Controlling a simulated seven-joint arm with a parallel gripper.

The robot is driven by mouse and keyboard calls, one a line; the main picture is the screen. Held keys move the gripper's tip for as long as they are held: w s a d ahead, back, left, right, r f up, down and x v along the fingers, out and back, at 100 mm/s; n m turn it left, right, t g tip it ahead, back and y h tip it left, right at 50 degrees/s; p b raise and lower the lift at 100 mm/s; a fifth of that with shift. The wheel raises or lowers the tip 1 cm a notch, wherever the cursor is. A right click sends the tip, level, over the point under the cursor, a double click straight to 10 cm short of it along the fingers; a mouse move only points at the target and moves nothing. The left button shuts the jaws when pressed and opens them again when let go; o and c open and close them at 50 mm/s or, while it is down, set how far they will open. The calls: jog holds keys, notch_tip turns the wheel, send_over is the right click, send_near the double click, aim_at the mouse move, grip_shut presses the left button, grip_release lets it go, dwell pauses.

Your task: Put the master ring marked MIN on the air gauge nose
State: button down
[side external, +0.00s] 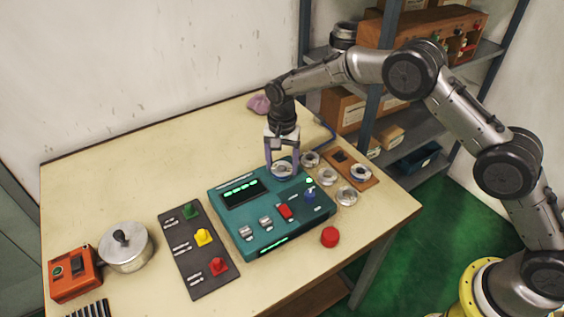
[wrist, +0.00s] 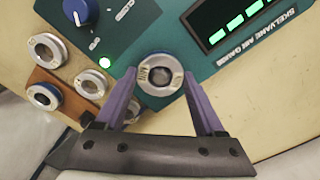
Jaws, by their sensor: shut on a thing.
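My gripper (side external: 282,160) points down over the back corner of the teal air gauge (side external: 245,226). Its two purple fingers are shut on a silver ring (side external: 282,170), one finger on each side. In the wrist view this ring (wrist: 160,86) lies between the fingertips (wrist: 159,76), with lettering on its face that seems to read MIN. A grey round shape shows in its bore. I cannot tell whether that is the gauge nose inside the ring or whether the ring is held just above it; the nose is otherwise hidden.
Several other rings (side external: 347,196) lie right of the gauge, one on a wooden board (side external: 337,157). A red button (side external: 330,237) stands in front. A dark panel with coloured knobs (side external: 198,250), a metal pot (side external: 126,247) and an orange box (side external: 75,274) are left. The back-left table is clear.

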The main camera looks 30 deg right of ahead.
dwell(0.4)
grip_release()
jog(key=shift+r, duration=3.75)
